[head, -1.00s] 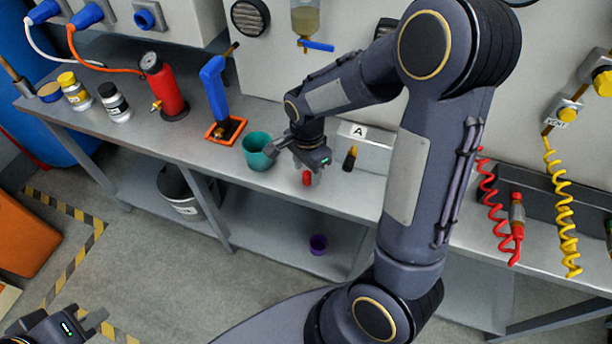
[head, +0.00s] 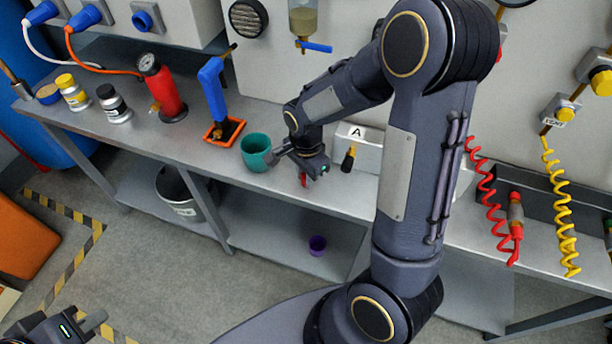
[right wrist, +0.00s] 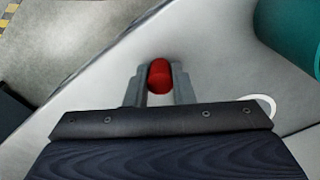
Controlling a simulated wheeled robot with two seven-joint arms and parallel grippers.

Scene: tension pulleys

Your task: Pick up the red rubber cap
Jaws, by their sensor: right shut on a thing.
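The red rubber cap (right wrist: 160,76) sits between the two fingers of my right gripper (right wrist: 159,84) in the right wrist view, with a finger against each side. In the head view only a small part of the red cap (head: 303,180) shows under my right gripper (head: 301,174), near the front edge of the bench. I cannot tell whether the cap still touches the bench top. My left gripper (head: 90,325) is at the bottom left corner of the head view, away from the bench, its fingers partly cut off by the frame.
A teal cup (head: 256,150) stands just left of my right gripper. A black-and-yellow item (head: 348,160) is to its right by the box marked A (head: 366,140).

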